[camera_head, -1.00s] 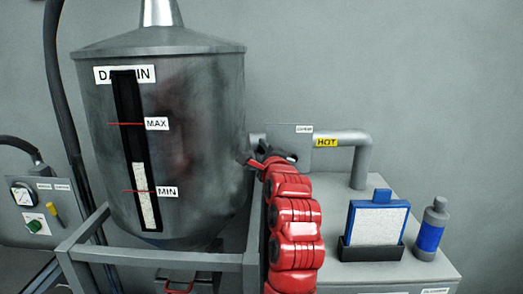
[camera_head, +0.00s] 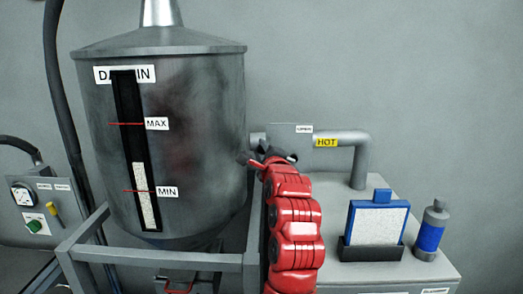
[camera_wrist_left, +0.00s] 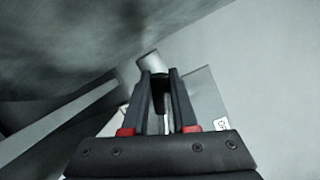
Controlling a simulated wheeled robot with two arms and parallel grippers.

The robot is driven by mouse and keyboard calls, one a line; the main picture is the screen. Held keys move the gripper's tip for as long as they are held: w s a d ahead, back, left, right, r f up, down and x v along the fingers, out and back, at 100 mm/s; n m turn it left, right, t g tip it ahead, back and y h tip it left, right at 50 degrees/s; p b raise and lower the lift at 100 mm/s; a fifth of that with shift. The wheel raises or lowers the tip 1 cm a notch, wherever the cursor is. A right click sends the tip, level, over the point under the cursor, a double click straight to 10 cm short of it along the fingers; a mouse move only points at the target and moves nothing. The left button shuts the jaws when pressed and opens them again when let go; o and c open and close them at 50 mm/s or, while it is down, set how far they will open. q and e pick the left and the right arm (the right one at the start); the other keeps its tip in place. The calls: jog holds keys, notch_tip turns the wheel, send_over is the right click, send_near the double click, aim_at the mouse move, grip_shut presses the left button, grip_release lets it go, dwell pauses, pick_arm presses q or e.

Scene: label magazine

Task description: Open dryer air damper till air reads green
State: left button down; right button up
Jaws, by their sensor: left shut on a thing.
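My left gripper (camera_head: 258,158) is at the hot-air pipe (camera_head: 345,137), between the grey drum and the HOT label. In the left wrist view the gripper (camera_wrist_left: 159,82) is shut on a dark handle (camera_wrist_left: 160,92), which sits between its two fingers. I take this as the damper handle; in the head view my red wrist hides it. A thin grey plate (camera_wrist_left: 205,95) with a small label stands beside the fingers. A round white gauge (camera_head: 22,196) is on the panel at the far left; its reading is too small to tell. My right gripper is not in view.
The large drum (camera_head: 190,120) with a MIN/MAX sight strip stands on a grey frame (camera_head: 160,257) close left of my arm. A blue-framed filter (camera_head: 377,222) in a black holder and a blue-banded bottle (camera_head: 430,232) stand on the grey cabinet at right.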

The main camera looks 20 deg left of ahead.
aim_at(269, 139)
pick_arm(q)
jog(key=shift+d+r+m+b, duration=0.3)
jog(key=shift+m+b, duration=0.2)
jog(key=shift+b, duration=0.05)
jog(key=shift+w+d+r+m+t+b, duration=0.1)
jog(key=shift+d+r+m+t+b, duration=0.1)
jog(key=shift+r+m+t+b, duration=0.25)
jog(key=shift+w+d+r+m, duration=0.1)
jog(key=shift+d+r+m, duration=0.2)
jog(key=shift+m, duration=0.3)
jog(key=shift+w+d+r+m, duration=0.15)
jog(key=shift+r+m, duration=0.2)
jog(key=shift+m, duration=0.2)
jog(key=c, duration=0.7)
grip_release()
jog(key=shift+s, duration=0.1)
